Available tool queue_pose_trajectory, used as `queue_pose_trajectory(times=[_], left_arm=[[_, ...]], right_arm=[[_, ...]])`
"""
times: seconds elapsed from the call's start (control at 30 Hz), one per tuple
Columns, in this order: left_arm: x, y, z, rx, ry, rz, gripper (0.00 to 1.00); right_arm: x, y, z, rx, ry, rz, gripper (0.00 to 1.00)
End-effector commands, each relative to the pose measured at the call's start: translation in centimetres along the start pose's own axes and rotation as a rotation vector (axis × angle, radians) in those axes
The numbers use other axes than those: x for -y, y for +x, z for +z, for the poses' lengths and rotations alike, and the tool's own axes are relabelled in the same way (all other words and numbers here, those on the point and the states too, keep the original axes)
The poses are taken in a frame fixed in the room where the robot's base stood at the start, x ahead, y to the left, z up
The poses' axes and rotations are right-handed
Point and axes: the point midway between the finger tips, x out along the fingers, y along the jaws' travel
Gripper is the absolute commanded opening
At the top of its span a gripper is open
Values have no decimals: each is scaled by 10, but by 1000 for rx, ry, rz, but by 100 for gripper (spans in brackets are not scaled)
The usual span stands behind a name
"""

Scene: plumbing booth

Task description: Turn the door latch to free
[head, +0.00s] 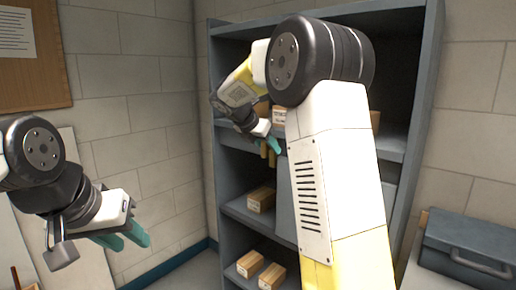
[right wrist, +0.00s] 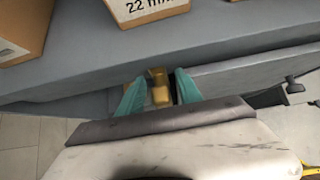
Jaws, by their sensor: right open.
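The brass door latch (right wrist: 158,86) shows in the right wrist view, at the front of the grey shelf unit. It also shows in the head view, small and partly hidden. My right gripper (right wrist: 158,92) is open, with one teal finger on each side of the latch. I cannot tell whether the fingers touch it. A grey door panel (head: 284,208) sits below the latch, mostly hidden behind my right arm. My left gripper (head: 134,239) hangs at the left in the head view, with its teal fingers apart and nothing between them.
The grey shelf unit (head: 228,170) holds several cardboard boxes, one of them a lower box (head: 262,199). A box marked 22 mm (right wrist: 145,10) stands just above the latch. A grey toolbox (head: 468,245) is at the lower right. A block wall (head: 140,100) stands at the left.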

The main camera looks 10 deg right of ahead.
Motion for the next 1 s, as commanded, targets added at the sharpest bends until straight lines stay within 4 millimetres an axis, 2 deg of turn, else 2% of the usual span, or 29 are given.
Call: queue_pose_trajectory(times=[0.33, 0.37, 0.5, 0.57, 1.0], left_arm=[[0, 0, 0, 0, 0, 0, 36], [0, 0, 0, 0, 0, 0, 36], [0, 0, 0, 0, 0, 0, 36], [0, 0, 0, 0, 0, 0, 36], [0, 0, 0, 0, 0, 0, 36]], right_arm=[[0, 6, 0, 0, 0, 1, 42], [0, 6, 0, 0, 0, 1, 38], [0, 6, 0, -1, 0, 1, 10], [0, 6, 0, -1, 0, 1, 0], [0, 6, 0, -1, 1, 1, 0]])
